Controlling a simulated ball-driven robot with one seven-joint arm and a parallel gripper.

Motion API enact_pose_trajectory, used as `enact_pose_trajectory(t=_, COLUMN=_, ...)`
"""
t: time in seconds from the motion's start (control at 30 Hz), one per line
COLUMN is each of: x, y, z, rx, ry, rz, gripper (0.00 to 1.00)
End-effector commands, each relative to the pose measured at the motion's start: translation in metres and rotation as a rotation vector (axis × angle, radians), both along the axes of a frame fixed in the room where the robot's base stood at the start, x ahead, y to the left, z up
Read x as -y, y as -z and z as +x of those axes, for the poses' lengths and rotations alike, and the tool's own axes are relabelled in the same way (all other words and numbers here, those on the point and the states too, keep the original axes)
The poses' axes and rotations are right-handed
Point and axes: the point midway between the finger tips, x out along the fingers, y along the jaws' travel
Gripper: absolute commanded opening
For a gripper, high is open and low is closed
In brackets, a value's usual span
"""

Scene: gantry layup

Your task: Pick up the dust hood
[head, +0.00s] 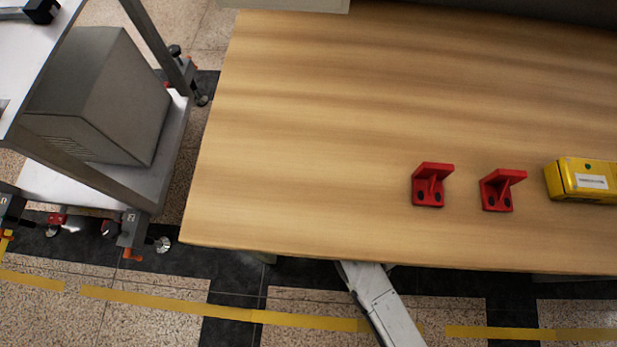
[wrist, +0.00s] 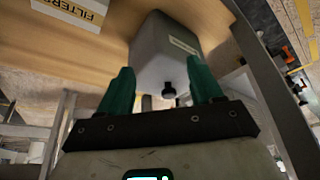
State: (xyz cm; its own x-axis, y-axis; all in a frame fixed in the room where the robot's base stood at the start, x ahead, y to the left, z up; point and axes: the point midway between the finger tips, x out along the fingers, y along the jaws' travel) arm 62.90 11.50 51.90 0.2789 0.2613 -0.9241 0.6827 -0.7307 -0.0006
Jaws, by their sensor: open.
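A grey, box-like thing with a pale label and a black knob, which looks like the dust hood (wrist: 160,48), is in the upper middle of the wrist view. It stands against a wooden surface. My gripper (wrist: 159,70) shows there with its two green fingers apart and nothing held between them. The hood and its knob appear beyond and between the fingers; I cannot tell how far off they are. In the head view neither the gripper nor this hood can be made out; only a pale link of my arm shows below the table edge.
The wooden table (head: 320,120) is mostly bare. Two red brackets (head: 430,185) (head: 499,190) and a yellow box (head: 582,181) sit at its right. A metal cart holding a grey vented box (head: 95,95) stands at the left. A box marked FILTER (wrist: 72,12) shows near the hood.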

Motion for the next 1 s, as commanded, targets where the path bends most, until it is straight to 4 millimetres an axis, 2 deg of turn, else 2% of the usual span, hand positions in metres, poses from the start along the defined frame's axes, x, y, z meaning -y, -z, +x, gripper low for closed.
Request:
enact_pose_trajectory(t=0.53, x=-0.064, y=0.0, z=0.069, rx=0.002, ry=-0.001, rz=0.001, gripper=0.65)
enact_pose_trajectory(t=0.87, x=-0.081, y=0.0, z=0.086, rx=0.001, ry=-0.001, rz=0.0, gripper=0.65)
enact_pose_trajectory(t=1.0, x=-0.086, y=0.023, z=0.092, rx=-0.002, ry=0.0, rz=-0.002, gripper=0.65)
